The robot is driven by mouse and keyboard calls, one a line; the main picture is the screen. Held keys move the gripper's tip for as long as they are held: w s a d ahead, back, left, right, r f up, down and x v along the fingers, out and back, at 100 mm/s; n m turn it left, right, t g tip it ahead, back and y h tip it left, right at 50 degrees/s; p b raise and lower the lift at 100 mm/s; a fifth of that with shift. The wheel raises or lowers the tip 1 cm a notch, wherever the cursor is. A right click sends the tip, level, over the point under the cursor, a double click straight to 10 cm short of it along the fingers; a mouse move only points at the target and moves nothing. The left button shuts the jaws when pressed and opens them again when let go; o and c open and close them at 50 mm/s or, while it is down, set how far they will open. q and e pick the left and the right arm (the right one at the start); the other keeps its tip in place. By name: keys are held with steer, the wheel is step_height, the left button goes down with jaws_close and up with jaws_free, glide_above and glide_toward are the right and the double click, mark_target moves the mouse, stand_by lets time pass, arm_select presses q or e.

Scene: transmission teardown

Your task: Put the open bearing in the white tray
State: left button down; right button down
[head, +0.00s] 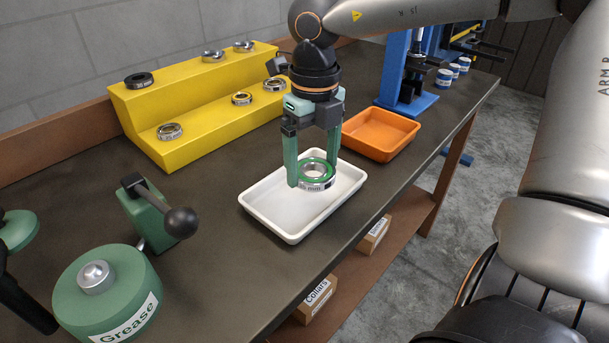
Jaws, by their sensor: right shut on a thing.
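The white tray (262,216) lies on the dark workbench in the middle of the head view. My right gripper (309,183) points down over the tray, its green fingers on either side of a bearing. It is shut on this bearing (317,184), a metal ring with a green upper face and dark marks on its side. The bearing is over or in the tray; I cannot tell whether it touches the tray floor. My left gripper is not in view.
A yellow stepped stand (200,142) with several bearings and rings stands behind. An orange tray (381,134) sits right of the white tray, near a blue press (408,100). A green grease pot (106,290) and a lever tool (156,212) stand at left.

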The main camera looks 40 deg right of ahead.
mark_target(305, 170)
steer(key=shift+w+f, duration=0.95)
steer(key=shift+f, duration=0.15)
step_height(305, 170, down, 3)
steer(key=shift+w+f+b, duration=0.15)
steer(key=shift+f+b, duration=0.05)
steer(key=shift+b, duration=0.15)
steer(key=shift+f, duration=0.15)
jaws_free()
